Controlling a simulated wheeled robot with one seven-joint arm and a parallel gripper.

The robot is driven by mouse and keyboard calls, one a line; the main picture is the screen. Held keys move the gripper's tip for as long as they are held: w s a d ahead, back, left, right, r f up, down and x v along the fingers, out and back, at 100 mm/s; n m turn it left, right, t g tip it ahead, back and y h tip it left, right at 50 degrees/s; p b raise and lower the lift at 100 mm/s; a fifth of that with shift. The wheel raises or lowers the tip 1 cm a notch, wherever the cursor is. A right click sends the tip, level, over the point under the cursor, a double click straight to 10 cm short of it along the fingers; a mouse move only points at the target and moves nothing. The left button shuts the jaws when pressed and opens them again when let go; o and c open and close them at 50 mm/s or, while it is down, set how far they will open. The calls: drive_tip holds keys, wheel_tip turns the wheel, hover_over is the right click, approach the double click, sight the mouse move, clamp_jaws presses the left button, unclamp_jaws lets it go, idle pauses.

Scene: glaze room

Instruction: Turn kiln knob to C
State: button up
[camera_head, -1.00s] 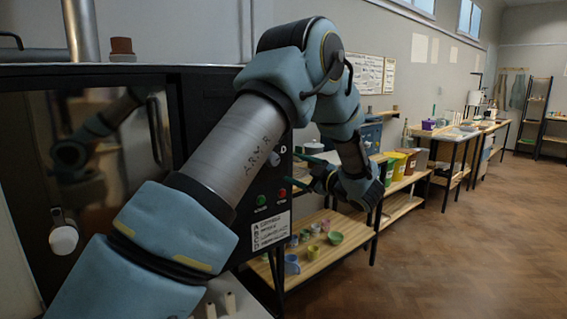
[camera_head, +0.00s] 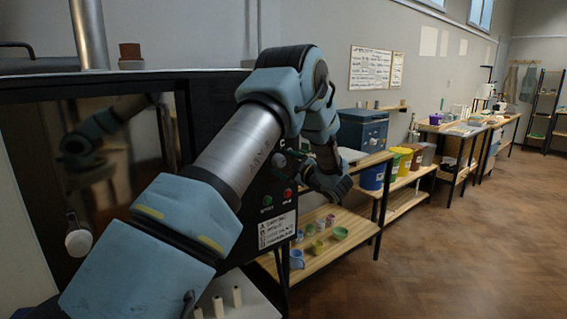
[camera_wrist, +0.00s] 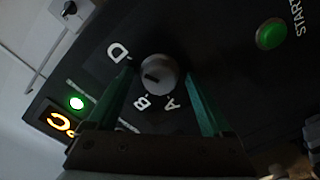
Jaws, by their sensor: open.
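The kiln knob (camera_wrist: 162,73) is a round grey dial on the black control panel (camera_wrist: 235,85). In the wrist view its dark mark points left and slightly down, between the printed D and B. The letters D, B and A show around it; no printed C shows between D and B, where my left finger crosses. My gripper (camera_wrist: 159,74) is open, with one teal finger on each side of the knob. I cannot tell whether the fingers touch it. In the head view my arm partly covers the panel.
A lit green lamp (camera_wrist: 76,103) and a green START button (camera_wrist: 270,34) are near the knob. The kiln door (camera_head: 110,165) is at left. A wooden shelf (camera_head: 335,245) with small pots stands right of the kiln. The floor (camera_head: 450,230) at right is clear.

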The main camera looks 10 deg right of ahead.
drive_tip(key=c, duration=1.2)
